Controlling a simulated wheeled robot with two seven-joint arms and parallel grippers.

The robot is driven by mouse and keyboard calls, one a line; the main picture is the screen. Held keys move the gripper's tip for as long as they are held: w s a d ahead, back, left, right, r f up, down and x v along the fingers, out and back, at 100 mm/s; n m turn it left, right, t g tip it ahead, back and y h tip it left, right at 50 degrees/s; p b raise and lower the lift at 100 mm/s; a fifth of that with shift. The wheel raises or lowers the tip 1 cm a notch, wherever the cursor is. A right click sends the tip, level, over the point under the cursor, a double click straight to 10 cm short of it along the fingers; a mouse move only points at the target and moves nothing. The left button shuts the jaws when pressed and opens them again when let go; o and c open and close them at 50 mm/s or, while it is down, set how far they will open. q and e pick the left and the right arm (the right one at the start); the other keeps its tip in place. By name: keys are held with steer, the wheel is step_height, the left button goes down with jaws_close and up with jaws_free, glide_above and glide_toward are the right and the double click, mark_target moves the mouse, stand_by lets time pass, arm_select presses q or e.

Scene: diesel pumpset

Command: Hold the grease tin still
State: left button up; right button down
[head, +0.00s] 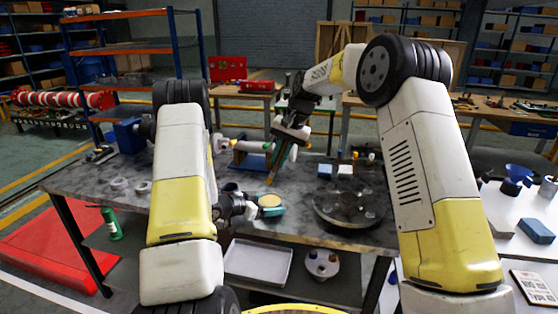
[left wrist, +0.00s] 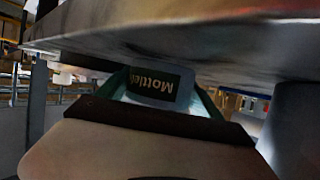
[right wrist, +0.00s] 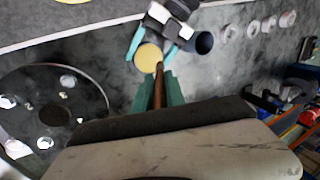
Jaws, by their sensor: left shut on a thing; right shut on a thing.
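The grease tin (head: 270,200) is a small round tin with a pale yellow top, near the front edge of the bench. My left gripper (head: 266,207) is shut on it from the side. In the left wrist view the tin (left wrist: 155,85) shows a dark label with upside-down lettering between the green fingers. My right gripper (head: 287,143) is above and behind the tin, shut on a thin brown stick (right wrist: 159,88) that points down. In the right wrist view the stick's far end is by the rim of the tin (right wrist: 147,58); I cannot tell whether they touch.
A round dark plate (head: 350,222) with several small parts lies right of the tin. Blue and white blocks (head: 324,171) stand behind it. Pale rings (head: 120,184) lie on the left of the bench. A dark blue cup (right wrist: 203,43) stands near my left gripper.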

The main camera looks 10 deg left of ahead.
arm_select(q)
steer(key=o, duration=1.8)
